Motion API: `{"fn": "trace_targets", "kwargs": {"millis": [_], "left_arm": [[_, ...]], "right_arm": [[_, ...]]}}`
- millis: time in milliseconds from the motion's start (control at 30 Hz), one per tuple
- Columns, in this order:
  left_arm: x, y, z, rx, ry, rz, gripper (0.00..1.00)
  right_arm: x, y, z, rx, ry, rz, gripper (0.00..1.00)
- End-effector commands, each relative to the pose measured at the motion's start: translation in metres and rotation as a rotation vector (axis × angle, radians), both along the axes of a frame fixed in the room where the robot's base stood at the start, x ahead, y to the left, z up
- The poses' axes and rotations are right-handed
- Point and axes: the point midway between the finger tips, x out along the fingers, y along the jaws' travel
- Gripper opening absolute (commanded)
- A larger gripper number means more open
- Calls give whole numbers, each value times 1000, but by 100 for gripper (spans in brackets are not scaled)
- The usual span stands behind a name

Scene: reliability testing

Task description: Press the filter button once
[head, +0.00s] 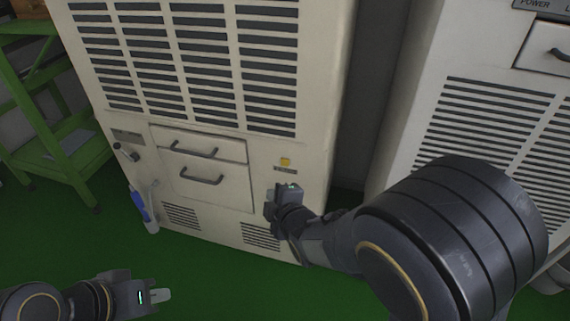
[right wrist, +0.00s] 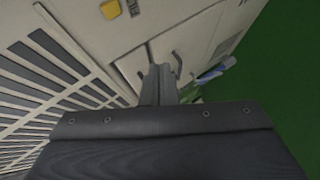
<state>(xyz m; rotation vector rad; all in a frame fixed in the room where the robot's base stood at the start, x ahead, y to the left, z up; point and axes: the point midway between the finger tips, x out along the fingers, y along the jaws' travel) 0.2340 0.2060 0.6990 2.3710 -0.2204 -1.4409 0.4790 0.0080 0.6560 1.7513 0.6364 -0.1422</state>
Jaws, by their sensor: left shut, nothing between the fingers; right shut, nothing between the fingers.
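The filter button is a small yellow square (head: 285,161) with a dark label under it, on the lower right of the beige cabinet front (head: 215,140). The button also shows at the top of the right wrist view (right wrist: 110,10). My right gripper (head: 272,196) is shut and empty, in front of the panel and just below and left of the button in the head view. Its closed fingers (right wrist: 162,85) appear apart from the button; the gap to the panel is hard to tell. My left gripper (head: 165,295) is shut and empty over the floor at the lower left.
The cabinet has two handled drawers (head: 200,176) left of the button and vent slots above and below. A blue and white object (head: 142,207) is at its lower left. A green shelf (head: 50,130) stands left, another vented cabinet (head: 480,120) right. Green floor lies in front.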

Motion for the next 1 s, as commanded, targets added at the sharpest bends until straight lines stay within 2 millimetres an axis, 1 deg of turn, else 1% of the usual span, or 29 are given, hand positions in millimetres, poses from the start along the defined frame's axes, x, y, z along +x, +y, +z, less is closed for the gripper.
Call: {"fn": "trace_targets", "kwargs": {"millis": [200,400,600,767,1000], "left_arm": [[0,0,-9,0,0,0,0],[0,0,-14,0,0,0,0],[0,0,-18,0,0,0,0],[0,0,-19,0,0,0,0],[0,0,-19,0,0,0,0]], "right_arm": [[26,-10,-2,2,-1,-6,0],[53,-19,-2,1,1,-5,0],[72,-24,-1,2,1,-3,0],[78,-26,-1,1,1,-3,0],[79,-26,0,0,1,-1,0]]}}
